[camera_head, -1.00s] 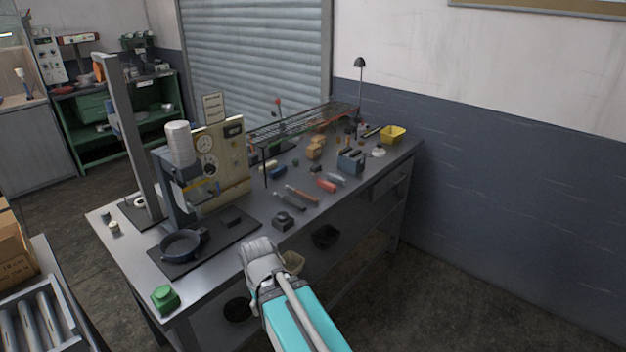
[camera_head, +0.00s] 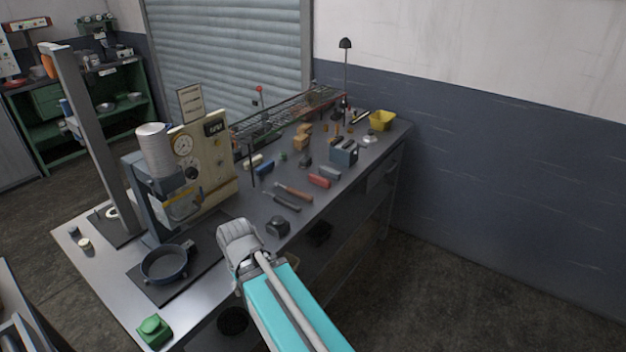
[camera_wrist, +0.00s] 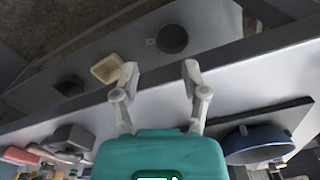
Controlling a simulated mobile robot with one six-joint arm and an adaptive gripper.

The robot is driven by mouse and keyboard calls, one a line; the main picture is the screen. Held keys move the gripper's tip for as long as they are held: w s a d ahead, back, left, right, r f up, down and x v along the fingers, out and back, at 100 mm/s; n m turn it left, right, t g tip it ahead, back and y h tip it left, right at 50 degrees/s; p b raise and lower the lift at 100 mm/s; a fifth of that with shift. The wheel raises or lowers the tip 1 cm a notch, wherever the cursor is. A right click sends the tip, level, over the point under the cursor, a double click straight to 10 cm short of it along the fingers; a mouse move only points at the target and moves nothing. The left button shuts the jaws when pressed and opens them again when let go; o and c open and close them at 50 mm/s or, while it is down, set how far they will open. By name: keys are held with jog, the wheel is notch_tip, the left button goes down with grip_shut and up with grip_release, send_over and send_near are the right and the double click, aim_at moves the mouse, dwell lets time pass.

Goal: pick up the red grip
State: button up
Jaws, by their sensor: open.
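The red grip (camera_head: 319,181) lies on the grey workbench (camera_head: 205,290), toward its right half, in front of a small grey-green piece. A red piece (camera_wrist: 20,155), likely the same grip, shows at the lower left edge of the wrist view. My gripper (camera_wrist: 160,70) is open and empty, its two fingers spread apart over the bench's front edge. In the head view my arm reaches in from the bottom, and its end is left of and nearer than the red grip, well apart from it. The fingertips are not clear there.
A dark pan (camera_head: 164,264) sits on a black mat at the left. A dark block (camera_head: 277,226) and long-handled tools (camera_head: 294,192) lie between my arm and the grip. A grey box (camera_head: 344,152), a yellow bin (camera_head: 382,120) and a wire rack (camera_head: 290,112) stand behind.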

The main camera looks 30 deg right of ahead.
jog(key=shift+d, duration=0.35)
